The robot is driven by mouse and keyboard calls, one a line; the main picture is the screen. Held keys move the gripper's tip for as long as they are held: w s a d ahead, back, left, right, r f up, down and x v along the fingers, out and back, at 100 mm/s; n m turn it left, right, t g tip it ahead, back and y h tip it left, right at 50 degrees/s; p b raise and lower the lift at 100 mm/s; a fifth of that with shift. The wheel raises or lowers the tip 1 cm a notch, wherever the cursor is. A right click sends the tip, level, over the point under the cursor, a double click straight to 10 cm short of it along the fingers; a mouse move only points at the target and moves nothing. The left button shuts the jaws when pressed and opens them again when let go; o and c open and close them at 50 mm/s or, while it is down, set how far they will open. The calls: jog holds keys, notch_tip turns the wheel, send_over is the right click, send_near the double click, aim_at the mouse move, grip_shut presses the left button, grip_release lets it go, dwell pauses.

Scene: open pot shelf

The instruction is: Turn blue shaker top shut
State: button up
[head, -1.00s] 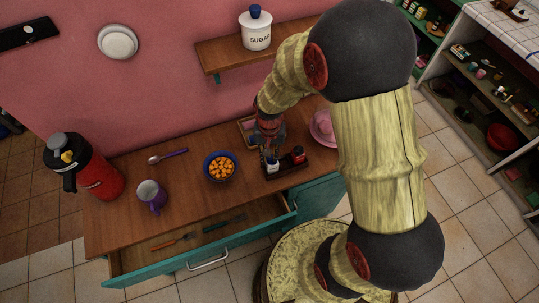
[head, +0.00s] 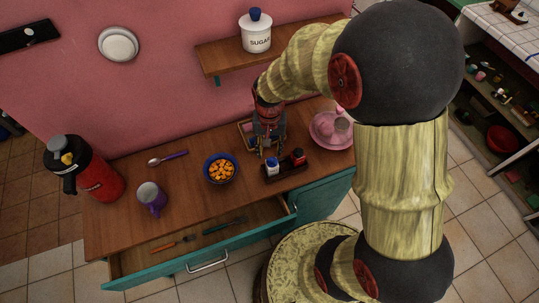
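The blue shaker (head: 272,166) has a white body and a blue top. It stands upright in a dark holder (head: 290,175) on the wooden counter, at the left end. A red-topped shaker (head: 298,157) stands to its right in the same holder. My gripper (head: 270,152) points down just behind the blue shaker, its fingers spread apart with nothing seen between them. It looks clear of the blue top. How far the top is turned is too small to tell.
A bowl of orange pieces (head: 221,170) is left of the holder. A pink plate (head: 322,142) with items lies to the right. A purple mug (head: 152,196), a spoon (head: 168,157) and a red flask (head: 95,175) stand farther left. The drawer (head: 200,240) below is open.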

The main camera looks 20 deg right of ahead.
aim_at(269, 159)
notch_tip(269, 159, up, 6)
jog(key=shift+f, duration=0.1)
jog(key=shift+c, duration=0.3)
jog(key=shift+a+f, duration=0.1)
jog(key=shift+a, duration=0.1)
jog(key=shift+c, duration=0.5)
jog(key=a+f+n+b, duration=0.1)
jog(key=a+f, duration=0.1)
jog(key=a+f+n+b, duration=0.1)
jog(key=a+f, duration=0.1)
jog(key=shift+w+a+g, duration=0.1)
jog(key=shift+w+g, duration=0.05)
jog(key=shift+g, duration=0.15)
jog(key=shift+c, duration=0.3)
jog(key=shift+w+d+f+n+g+h+b, duration=0.2)
jog(key=shift+d+f+n+h+b, duration=0.75)
jog(key=shift+n, duration=1.7)
jog(key=shift+s+d+f+n+g+h, duration=0.1)
jog(key=shift+d+f+n+g+h, duration=0.25)
jog(key=shift+f+n, duration=1.8)
jog(key=shift+w+d+f+n+g+h+b, duration=0.15)
jog(key=shift+d+f+n+h+b, duration=0.5)
jog(key=shift+n, duration=2.55)
jog(key=shift+d, duration=0.1)
jog(key=shift+c, duration=0.8)
grip_shut()
